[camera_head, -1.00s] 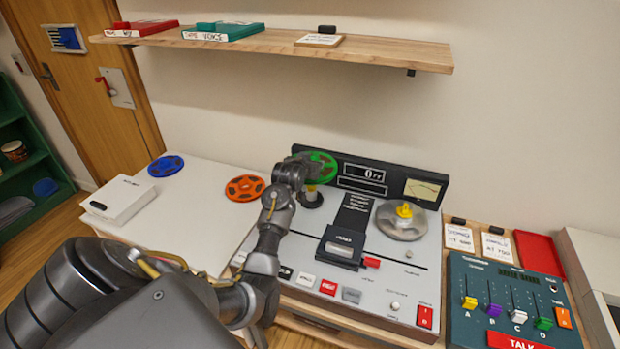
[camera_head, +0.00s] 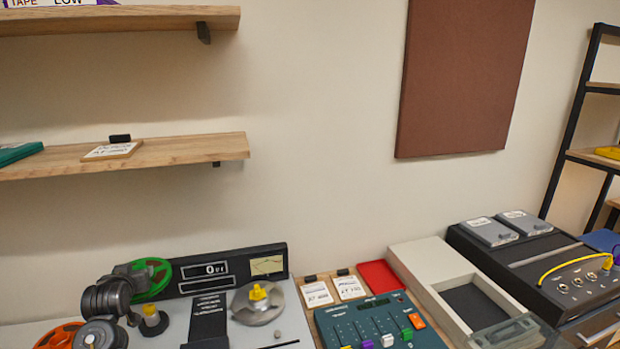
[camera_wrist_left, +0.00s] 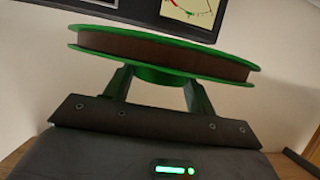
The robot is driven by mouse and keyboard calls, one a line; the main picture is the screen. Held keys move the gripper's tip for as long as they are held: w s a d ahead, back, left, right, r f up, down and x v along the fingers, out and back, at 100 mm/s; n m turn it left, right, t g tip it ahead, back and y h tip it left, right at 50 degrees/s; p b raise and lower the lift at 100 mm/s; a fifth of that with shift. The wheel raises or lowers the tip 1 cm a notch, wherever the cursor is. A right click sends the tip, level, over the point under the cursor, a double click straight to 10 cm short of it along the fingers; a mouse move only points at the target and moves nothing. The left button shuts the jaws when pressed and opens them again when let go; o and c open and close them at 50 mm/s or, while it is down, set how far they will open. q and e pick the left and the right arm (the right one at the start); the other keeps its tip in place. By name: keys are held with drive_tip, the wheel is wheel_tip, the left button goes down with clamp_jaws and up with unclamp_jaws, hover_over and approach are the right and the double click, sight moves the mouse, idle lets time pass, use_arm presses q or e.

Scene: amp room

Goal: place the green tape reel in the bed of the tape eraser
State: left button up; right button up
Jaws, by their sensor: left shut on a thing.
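The green tape reel (camera_head: 154,280) is held beside the tape machine's upright panel, above its left spindle (camera_head: 152,316). In the left wrist view the reel (camera_wrist_left: 165,55) appears nearly edge-on, with brown tape between green flanges. My left gripper (camera_wrist_left: 160,86) is shut on the reel's hub. In the head view my left gripper (camera_head: 138,280) is partly hidden by its own wrist. A cream box with a dark sunken bed (camera_head: 443,285), which looks like the tape eraser, stands at right; no reel shows in its bed. My right gripper is out of view.
A mixer panel (camera_head: 375,325), cards and a red tray (camera_head: 381,275) lie between machine and cream box. A clear case (camera_head: 515,333) stands at its front right. A shelf (camera_head: 190,149) overhangs at left.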

use_arm(q)
drive_tip(key=s+d+r+m+h, duration=0.1)
drive_tip(key=s+d+r, duration=0.2)
drive_tip(key=d, duration=0.6)
drive_tip(key=s+d+r+m+h, duration=0.2)
drive_tip(key=s+d+r, duration=0.2)
drive_tip(key=d, duration=0.6)
drive_tip(key=s+d+r+m+t+h+b, duration=0.1)
drive_tip(key=s+d+r, duration=0.3)
drive_tip(key=d, duration=0.6)
wheel_tip(320, 180, up, 3)
drive_tip(key=shift+d+f+h, duration=0.15)
drive_tip(key=shift+h, duration=0.35)
